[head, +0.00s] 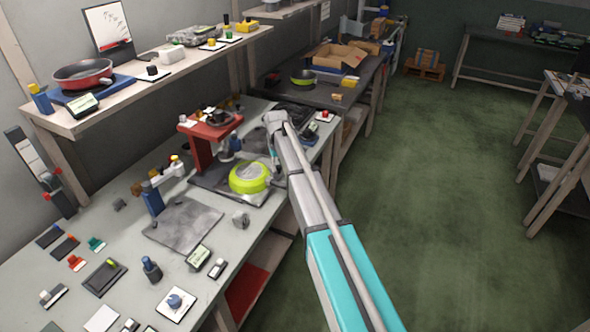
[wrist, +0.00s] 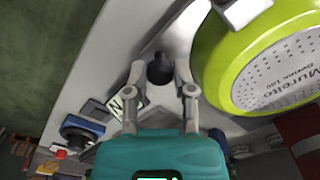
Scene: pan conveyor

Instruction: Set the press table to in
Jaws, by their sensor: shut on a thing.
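The red press (head: 197,143) stands on the workbench, with a dark plate (head: 213,180) at its foot. A lime-green pan (head: 250,178) lies bottom up on the press's front side, out from under the press head. In the wrist view the pan (wrist: 265,60) fills the upper right, with lettering on its base. My gripper (wrist: 160,74) is shut on a black round knob (wrist: 159,66) just beside the pan. In the head view my gripper is at the right of the pan, its fingertips and the knob mostly hidden. I cannot see how the knob joins the press table.
A grey mat (head: 184,226) and several small switches and buttons lie on the near bench. A shelf (head: 150,85) with a red pan (head: 83,74) runs above it. A second bench (head: 345,92) stands behind.

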